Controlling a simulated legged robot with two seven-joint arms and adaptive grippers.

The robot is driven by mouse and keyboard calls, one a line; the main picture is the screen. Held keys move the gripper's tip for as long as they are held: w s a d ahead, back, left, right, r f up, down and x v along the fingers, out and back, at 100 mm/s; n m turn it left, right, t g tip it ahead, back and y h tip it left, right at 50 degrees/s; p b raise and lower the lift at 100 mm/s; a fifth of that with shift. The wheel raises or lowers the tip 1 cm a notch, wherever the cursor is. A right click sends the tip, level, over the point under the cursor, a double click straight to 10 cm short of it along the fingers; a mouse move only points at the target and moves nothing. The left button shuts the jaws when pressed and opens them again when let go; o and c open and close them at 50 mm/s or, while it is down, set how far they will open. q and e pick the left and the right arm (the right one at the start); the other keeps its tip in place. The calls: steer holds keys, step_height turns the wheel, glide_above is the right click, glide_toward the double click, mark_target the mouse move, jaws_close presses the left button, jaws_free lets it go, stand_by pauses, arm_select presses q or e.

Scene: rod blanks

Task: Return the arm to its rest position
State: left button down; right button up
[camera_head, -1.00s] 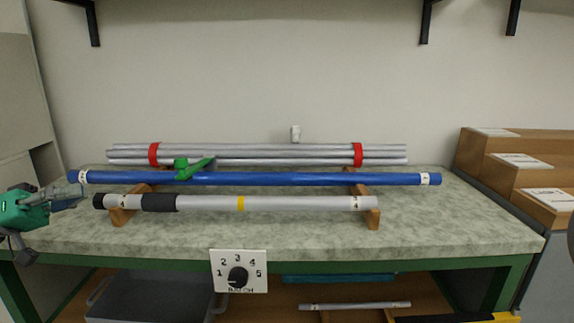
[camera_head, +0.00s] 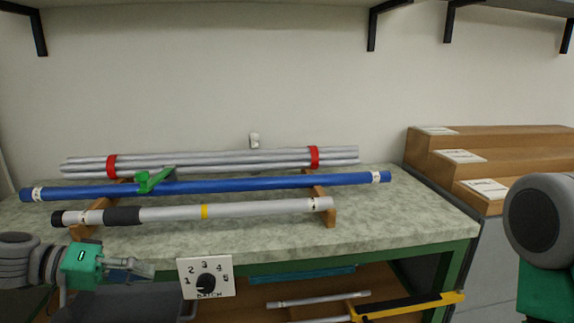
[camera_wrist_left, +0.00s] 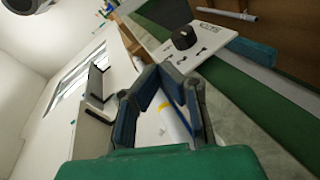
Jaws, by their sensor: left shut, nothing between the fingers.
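My left gripper (camera_head: 142,268) is at the lower left of the head view, in front of the bench's front edge and left of the batch dial plate. It is shut and empty, apart from the rods. In the left wrist view its fingers (camera_wrist_left: 167,82) close together, with the dial plate (camera_wrist_left: 190,38) and part of a rod with a yellow band beyond them. My right arm (camera_head: 541,215) shows at the right edge as a grey joint and a green part; its fingers are out of view.
On the bench (camera_head: 400,217) lie a grey rod (camera_head: 260,210) on wooden cradles, a blue rod (camera_head: 250,184) and a red-banded bundle (camera_head: 215,160). The batch dial plate (camera_head: 221,266) is on the front edge. Wooden steps (camera_head: 425,160) stand right; rods lie on the lower shelf.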

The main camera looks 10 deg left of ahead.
arm_select(q)
steer(key=s+d+f+n+g+y+p, duration=0.1)
steer(key=s+d+f+g+y, duration=0.15)
steer(key=s+d+f, duration=0.4)
steer(key=s+d+f+g+y+p, duration=0.2)
steer(key=s+f+y, duration=0.15)
steer(key=f, duration=0.55)
steer(key=s+a+f+m+y+p, duration=0.1)
steer(key=s+a+f+y, duration=0.2)
steer(key=s, duration=0.5)
steer(key=s+a+f+m+y+p, duration=0.1)
steer(key=s+a+f+y+p, duration=0.1)
steer(key=s, duration=0.6)
steer(key=shift+a+f+y, duration=0.4)
steer(key=shift+f+y, duration=0.35)
steer(key=shift+y, duration=0.35)
steer(key=shift+g, duration=0.25)
